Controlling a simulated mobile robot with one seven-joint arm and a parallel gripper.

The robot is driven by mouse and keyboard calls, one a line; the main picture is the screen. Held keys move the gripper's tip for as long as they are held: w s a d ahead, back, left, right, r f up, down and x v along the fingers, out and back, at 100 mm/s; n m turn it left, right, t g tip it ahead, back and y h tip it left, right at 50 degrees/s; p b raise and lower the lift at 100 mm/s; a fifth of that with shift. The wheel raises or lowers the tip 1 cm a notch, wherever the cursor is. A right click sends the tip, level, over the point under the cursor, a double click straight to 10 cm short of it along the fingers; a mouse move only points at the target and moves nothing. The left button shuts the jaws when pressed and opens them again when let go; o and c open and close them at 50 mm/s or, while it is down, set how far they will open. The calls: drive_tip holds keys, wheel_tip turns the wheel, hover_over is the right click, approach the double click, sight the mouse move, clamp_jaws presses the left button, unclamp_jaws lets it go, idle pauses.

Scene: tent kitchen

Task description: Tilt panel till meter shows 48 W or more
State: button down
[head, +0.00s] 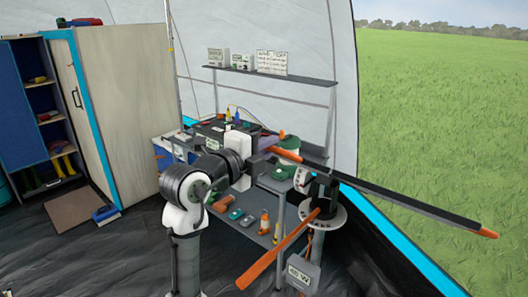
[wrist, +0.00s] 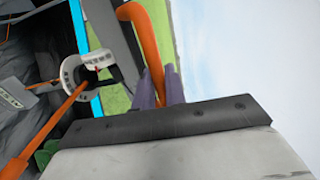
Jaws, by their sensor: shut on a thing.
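The panel (head: 400,195) shows almost edge-on in the head view, a long dark slab sloping down to the right on a post. My gripper (head: 273,152) is at its left end, beside an orange handle (head: 288,156). In the wrist view my gripper (wrist: 168,85) has its purple fingers shut on this orange handle (wrist: 142,30). The meter (head: 302,272) is a grey box low on the post; its figures are too small to read. It also shows at the left of the wrist view (wrist: 13,96).
A round white dial plate (head: 328,222) and an orange lever (head: 272,258) are on the post below the panel. A shelf rack (head: 285,205) with bottles and small items stands close behind my arm. A cabinet (head: 118,110) stands left. Dark floor is open at front left.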

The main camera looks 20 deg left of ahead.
drive_tip(key=w+r, duration=0.2)
drive_tip(key=w+d+r, duration=0.1)
drive_tip(key=w+r, duration=0.1)
drive_tip(key=w+d+r, duration=0.1)
drive_tip(key=w, duration=0.1)
drive_tip(key=shift+w+d+r, duration=0.25)
drive_tip(key=shift+r, duration=0.15)
drive_tip(key=shift+w+d+r, duration=0.2)
drive_tip(key=shift+w+r, duration=0.1)
drive_tip(key=shift+w, duration=0.3)
drive_tip(key=c, duration=1.5)
unclamp_jaws()
drive_tip(key=shift+g, duration=0.3)
drive_tip(key=shift+c, duration=0.2)
drive_tip(key=b+v, duration=0.4)
drive_tip(key=v, duration=0.9)
drive_tip(key=shift+s, duration=0.4)
